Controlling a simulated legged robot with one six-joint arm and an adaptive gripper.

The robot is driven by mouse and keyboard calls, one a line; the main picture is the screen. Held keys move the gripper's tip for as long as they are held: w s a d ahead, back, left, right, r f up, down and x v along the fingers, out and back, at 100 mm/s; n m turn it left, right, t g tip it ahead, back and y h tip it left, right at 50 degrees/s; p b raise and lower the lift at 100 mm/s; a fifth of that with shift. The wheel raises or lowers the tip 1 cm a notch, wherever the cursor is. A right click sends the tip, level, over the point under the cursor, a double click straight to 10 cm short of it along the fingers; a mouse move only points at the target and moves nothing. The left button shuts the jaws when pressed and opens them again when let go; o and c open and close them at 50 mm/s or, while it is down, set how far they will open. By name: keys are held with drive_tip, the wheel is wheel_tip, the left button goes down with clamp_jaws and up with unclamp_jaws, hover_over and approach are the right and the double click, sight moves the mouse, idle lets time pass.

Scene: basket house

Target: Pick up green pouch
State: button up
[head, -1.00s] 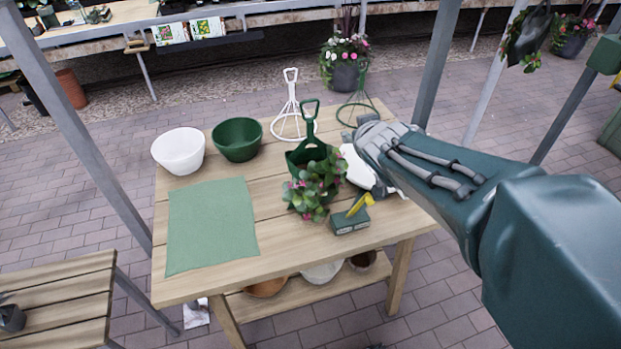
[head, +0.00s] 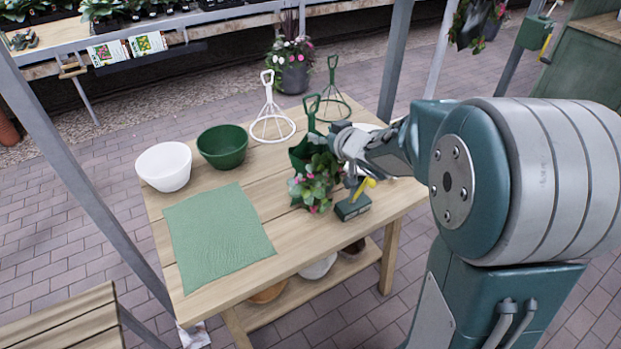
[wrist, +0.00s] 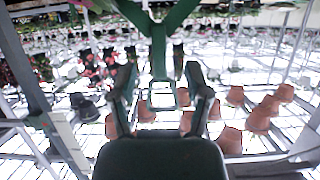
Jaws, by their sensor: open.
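A dark green pouch-like container (head: 300,152) with an upright loop handle stands on the wooden table, behind the flowering plant, which partly hides it. My gripper (head: 342,137) is just right of it, above the table; whether they touch cannot be told. In the wrist view my gripper (wrist: 160,105) is open, one finger on each side. A green loop handle (wrist: 157,52) shows between the fingers, not gripped; its owner is unclear. A small dark green box (head: 352,207) with a yellow piece lies near the table's front right.
A white bowl (head: 164,168), green bowl (head: 222,147) and green cloth (head: 218,235) are on the table's left. The flowering plant (head: 314,183) is close below my gripper. A white wire hanger (head: 272,115) and green wire hanger (head: 333,80) stand at the back.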

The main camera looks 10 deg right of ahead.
sight(314, 126)
drive_tip(key=x, duration=0.6)
drive_tip(key=shift+r, duration=0.3)
clamp_jaws()
drive_tip(key=shift+r, duration=0.15)
